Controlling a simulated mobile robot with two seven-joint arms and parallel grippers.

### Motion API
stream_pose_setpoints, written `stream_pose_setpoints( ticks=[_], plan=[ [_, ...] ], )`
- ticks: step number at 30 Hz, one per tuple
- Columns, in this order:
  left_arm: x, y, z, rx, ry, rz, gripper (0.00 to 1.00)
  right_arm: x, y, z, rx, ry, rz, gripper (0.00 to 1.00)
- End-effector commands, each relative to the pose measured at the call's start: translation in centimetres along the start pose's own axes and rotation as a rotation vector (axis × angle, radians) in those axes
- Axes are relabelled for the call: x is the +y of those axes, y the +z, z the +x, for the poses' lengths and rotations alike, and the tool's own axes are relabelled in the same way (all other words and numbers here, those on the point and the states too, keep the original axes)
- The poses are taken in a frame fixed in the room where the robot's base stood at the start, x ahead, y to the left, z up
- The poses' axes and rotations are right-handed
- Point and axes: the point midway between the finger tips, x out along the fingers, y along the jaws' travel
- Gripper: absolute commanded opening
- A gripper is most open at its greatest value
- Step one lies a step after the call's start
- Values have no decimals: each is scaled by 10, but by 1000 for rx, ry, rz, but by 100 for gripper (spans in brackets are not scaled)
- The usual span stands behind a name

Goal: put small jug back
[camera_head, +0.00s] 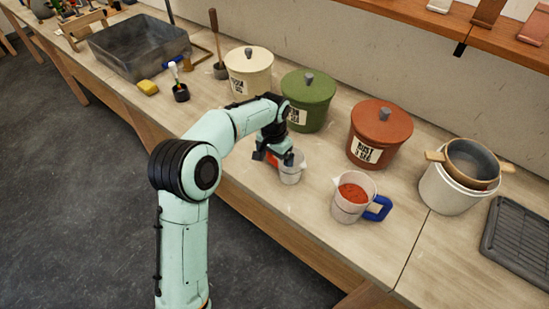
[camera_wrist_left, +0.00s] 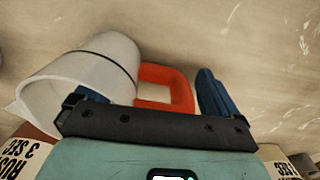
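The small jug (camera_head: 291,172) stands on the bench in front of the green lidded pot. It is pale, with a red handle that points left towards my gripper. In the left wrist view the jug (camera_wrist_left: 95,70) shows large at the left, and its red handle (camera_wrist_left: 178,84) lies between my two blue fingertips. My left gripper (camera_head: 274,154) is at the handle, and its fingers (camera_wrist_left: 148,95) are wide apart, one on each side of the handle. A gap shows between the handle and the right finger. My right gripper is in neither view.
A larger jug (camera_head: 350,201) with red contents and a blue handle stands to the right. Cream (camera_head: 249,75), green (camera_head: 308,103) and rust-red (camera_head: 379,138) lidded pots stand behind. A white pot (camera_head: 444,193) holding a sieve is farther right. The bench front left of the small jug is clear.

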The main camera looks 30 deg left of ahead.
Motion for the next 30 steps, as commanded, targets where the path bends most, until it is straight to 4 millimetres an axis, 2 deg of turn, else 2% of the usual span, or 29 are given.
stream_pose_setpoints(
  ticks=[7, 11, 14, 24, 30],
  plan=[
    [0, 0, -1, 0, 0, 0, 95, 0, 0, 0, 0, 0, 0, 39],
    [0, -1, -10, 2, -1, 0, 95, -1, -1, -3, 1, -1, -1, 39],
    [0, -1, -26, 5, -1, -1, 95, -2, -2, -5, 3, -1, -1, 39],
    [0, -1, -98, 4, 0, -1, 95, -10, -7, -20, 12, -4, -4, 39],
    [0, -1, -121, 2, 0, 0, 95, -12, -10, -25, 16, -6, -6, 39]
  ],
)
